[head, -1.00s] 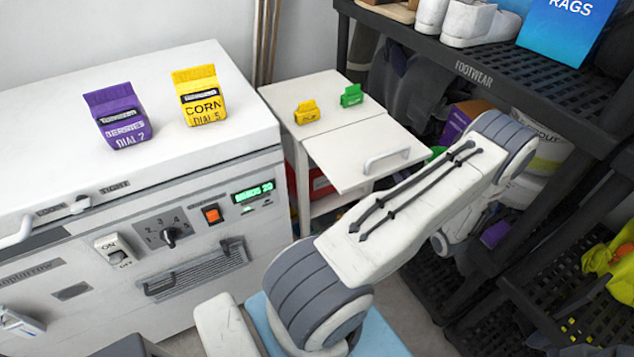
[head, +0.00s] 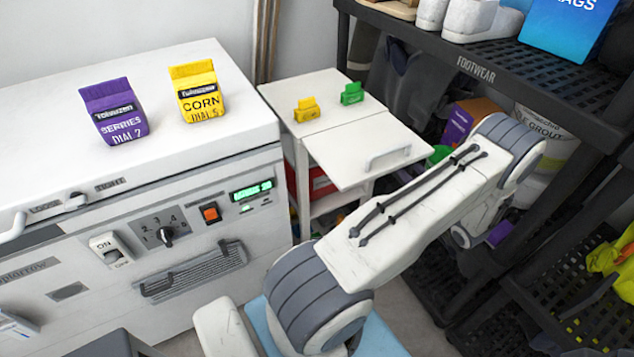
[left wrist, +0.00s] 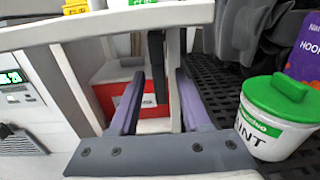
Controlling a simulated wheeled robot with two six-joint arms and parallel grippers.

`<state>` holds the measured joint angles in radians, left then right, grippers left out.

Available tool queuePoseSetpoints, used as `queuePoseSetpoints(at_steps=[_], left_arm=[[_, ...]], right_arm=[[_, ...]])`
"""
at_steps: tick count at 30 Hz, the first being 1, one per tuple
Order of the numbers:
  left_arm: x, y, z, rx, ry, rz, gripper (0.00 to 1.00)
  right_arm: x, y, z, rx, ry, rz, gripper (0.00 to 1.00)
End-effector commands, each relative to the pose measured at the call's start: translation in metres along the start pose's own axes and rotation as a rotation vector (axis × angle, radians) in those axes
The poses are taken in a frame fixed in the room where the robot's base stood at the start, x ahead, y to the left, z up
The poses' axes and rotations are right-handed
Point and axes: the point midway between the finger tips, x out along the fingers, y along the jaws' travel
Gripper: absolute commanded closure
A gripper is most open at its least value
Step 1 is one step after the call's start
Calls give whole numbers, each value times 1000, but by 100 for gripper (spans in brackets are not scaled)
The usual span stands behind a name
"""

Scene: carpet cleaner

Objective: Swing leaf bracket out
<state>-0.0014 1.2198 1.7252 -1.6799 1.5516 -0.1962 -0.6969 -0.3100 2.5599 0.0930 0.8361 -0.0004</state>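A white side table (head: 290,92) stands beside the white machine, with its leaf (head: 356,150) out level and a pale handle (head: 388,157) on it. In the left wrist view the leaf's edge (left wrist: 110,26) crosses the top. Beneath it a dark upright bar (left wrist: 157,62) and a pale upright strip (left wrist: 172,85) show; I cannot tell which is the leaf bracket. My left gripper (left wrist: 158,85) is open below the leaf, its purple fingers apart with the uprights beyond the gap. In the head view it is hidden behind my arm.
A red box (left wrist: 115,95) sits under the table. A green-lidded paint tub (left wrist: 270,115) stands close right of my left gripper. Yellow (head: 306,110) and green (head: 352,93) clips lie on the tabletop. A black footwear rack (head: 500,75) stands at the right.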

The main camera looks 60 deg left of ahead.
Motion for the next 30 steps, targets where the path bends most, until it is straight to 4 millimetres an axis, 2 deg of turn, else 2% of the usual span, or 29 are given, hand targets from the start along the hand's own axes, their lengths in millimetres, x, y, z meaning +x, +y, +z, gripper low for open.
queuePoseSetpoints(at_steps=[14,30], left_arm=[[-3,0,0,0,0,-2,52],[-46,-1,0,-1,0,-3,52]], right_arm=[[0,0,0,0,0,0,48],[-2,0,0,0,0,0,48]])
